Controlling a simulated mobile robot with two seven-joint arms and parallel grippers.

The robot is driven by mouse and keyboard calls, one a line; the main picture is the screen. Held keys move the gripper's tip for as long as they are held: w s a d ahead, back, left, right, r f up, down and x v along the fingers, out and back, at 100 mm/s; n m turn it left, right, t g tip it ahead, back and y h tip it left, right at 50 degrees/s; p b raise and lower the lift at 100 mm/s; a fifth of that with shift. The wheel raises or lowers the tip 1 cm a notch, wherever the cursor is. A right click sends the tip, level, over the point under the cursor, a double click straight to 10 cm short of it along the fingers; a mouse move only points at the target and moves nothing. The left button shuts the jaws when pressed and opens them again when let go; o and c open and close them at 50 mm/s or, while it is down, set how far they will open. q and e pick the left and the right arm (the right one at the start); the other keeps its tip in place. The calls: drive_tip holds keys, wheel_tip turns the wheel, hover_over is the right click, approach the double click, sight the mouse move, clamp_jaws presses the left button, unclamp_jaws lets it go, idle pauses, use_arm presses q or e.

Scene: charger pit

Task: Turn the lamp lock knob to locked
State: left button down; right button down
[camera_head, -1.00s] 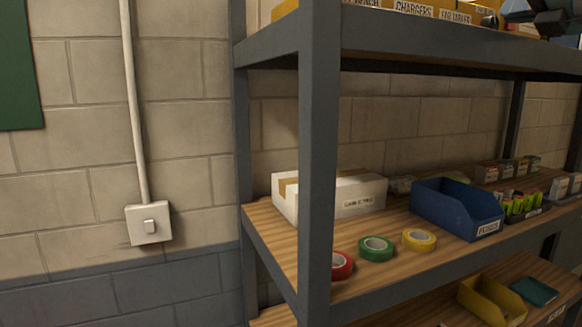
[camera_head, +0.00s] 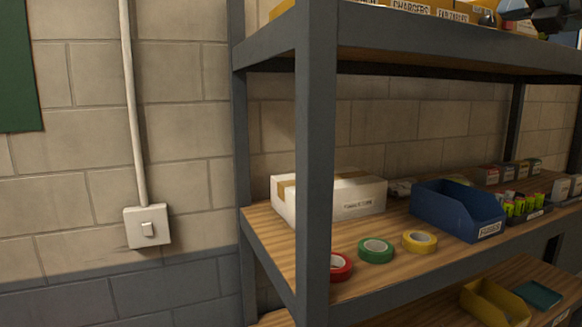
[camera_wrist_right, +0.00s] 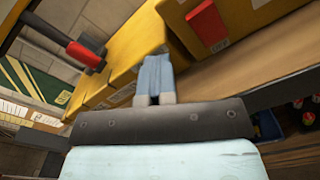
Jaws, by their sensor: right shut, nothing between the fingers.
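I cannot make out a lamp lock knob for certain in either view. My right gripper (camera_head: 492,17) is at the top right of the head view, by the yellow boxes on the upper shelf, partly cut off by the frame edge. In the right wrist view its blue-grey fingers (camera_wrist_right: 155,78) are shut and empty, in front of a yellow box (camera_wrist_right: 140,40). A red switch (camera_wrist_right: 207,25) with a label beside it is on the yellow box at the top. A red and black rod-like part (camera_wrist_right: 82,52) shows at the upper left. My left gripper is not in view.
The grey shelf post (camera_head: 315,160) stands in front. The middle shelf holds a white carton (camera_head: 355,197), tape rolls (camera_head: 376,250) and a blue bin (camera_head: 455,210). A yellow bin (camera_head: 490,303) is below. A wall switch (camera_head: 148,228) is at left.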

drive_tip(key=shift+a+r, duration=0.15)
drive_tip(key=shift+a, duration=0.4)
